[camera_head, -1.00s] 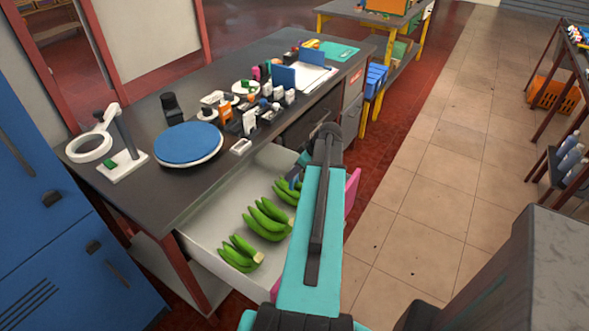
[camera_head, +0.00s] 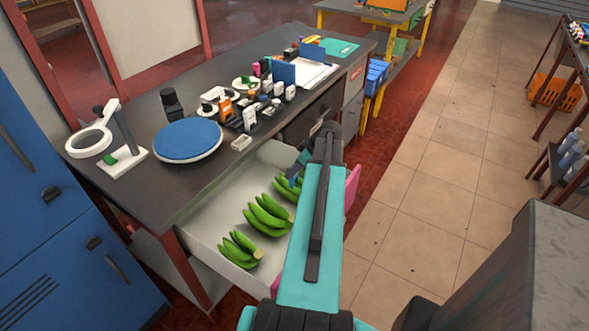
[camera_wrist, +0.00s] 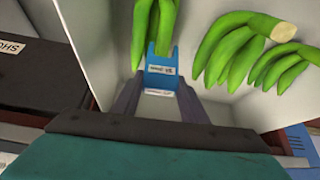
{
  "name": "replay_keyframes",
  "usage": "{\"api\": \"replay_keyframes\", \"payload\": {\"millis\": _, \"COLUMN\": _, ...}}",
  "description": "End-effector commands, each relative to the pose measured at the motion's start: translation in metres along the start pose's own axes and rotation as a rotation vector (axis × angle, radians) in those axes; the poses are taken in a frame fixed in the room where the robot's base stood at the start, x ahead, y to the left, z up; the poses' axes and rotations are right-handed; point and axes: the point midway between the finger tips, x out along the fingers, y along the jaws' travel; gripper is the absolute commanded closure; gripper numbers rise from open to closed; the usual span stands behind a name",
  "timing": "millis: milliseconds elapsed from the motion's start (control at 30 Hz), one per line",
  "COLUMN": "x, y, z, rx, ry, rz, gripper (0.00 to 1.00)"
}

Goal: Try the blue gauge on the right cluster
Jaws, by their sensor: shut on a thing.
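My gripper (camera_wrist: 160,100) is shut on the blue gauge (camera_wrist: 160,72), which bears small white labels. In the head view the gauge is a small blue patch (camera_head: 292,180), mostly hidden, by the right green cluster (camera_head: 283,187). That cluster, banana-like, shows at the top of the wrist view (camera_wrist: 153,25). The gauge's far end overlaps its lower fingers there; I cannot tell whether they touch or how far the gauge goes around one. The middle cluster (camera_head: 267,216) and left cluster (camera_head: 240,250) sit in the same row, clear of my gripper.
The clusters are in an open pale drawer (camera_head: 205,218) under a dark worktop (camera_head: 140,122). The worktop carries a blue round turntable (camera_head: 187,140), a ring magnifier (camera_head: 90,143) and several small items. Open tiled floor (camera_head: 430,190) lies to the right.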

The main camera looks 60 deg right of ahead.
Motion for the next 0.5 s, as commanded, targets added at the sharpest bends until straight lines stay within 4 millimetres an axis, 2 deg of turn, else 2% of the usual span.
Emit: {"api": "replay_keyframes", "payload": {"millis": 500, "x": 0.0043, "y": 0.0004, "z": 0.0028, "rx": 0.000, "ry": 0.000, "rz": 0.000, "gripper": 0.96}}
